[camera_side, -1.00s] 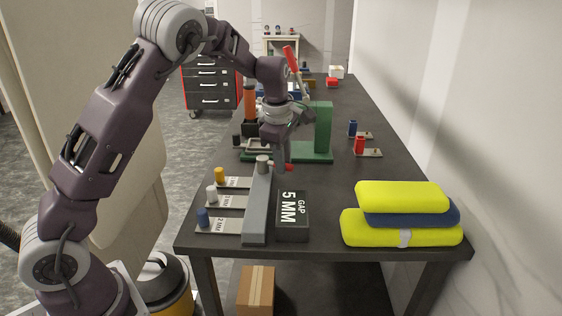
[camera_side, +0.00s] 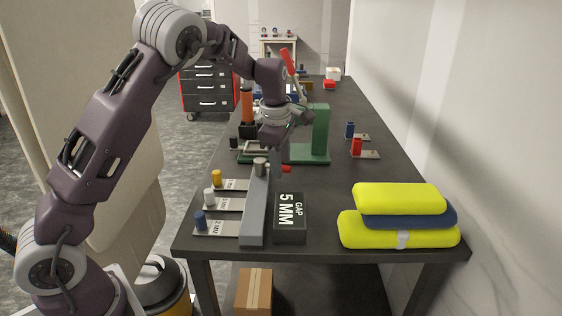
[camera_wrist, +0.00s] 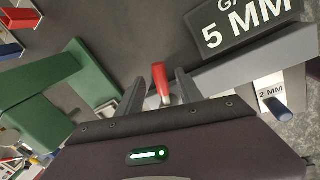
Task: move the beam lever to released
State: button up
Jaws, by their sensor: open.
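A short red handle (camera_side: 286,169), which I take to be the beam lever, sticks out to the right near the far end of the grey beam (camera_side: 255,215). In the wrist view the red handle (camera_wrist: 160,78) stands between the two fingers of my gripper (camera_wrist: 158,90). The fingers are open, one on each side, with a gap to the handle. In the side view my gripper (camera_side: 276,168) points down beside the beam's round post (camera_side: 260,164); its fingers partly hide the lever's root.
A black "GAP 5 MM" block (camera_side: 290,218) lies right of the beam, labelled plates with coloured knobs (camera_side: 215,226) left of it. A green press frame (camera_side: 320,135) stands close behind my gripper. Yellow and blue pads (camera_side: 400,215) sit at the front right.

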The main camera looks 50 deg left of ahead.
notch_tip(320, 180, up, 7)
jog(key=s, duration=0.1)
jog(key=shift+d, duration=0.3)
jog(key=shift+s, duration=0.2)
jog(key=s+d+r+m+t+h, duration=0.1)
jog(key=s+d+r+m, duration=0.25)
jog(key=s+m, duration=0.35)
jog(key=s+d+r+m+t+h, duration=0.1)
jog(key=s+d+r+m, duration=0.3)
jog(key=s, duration=0.6)
jog(key=s+d+f+m+t+y, duration=0.1)
jog(key=s+d+f+m, duration=0.1)
jog(key=s+m, duration=1)
jog(key=s+f, duration=0.1)
jog(key=s, duration=0.3)
jog(key=shift+d+t, duration=0.3)
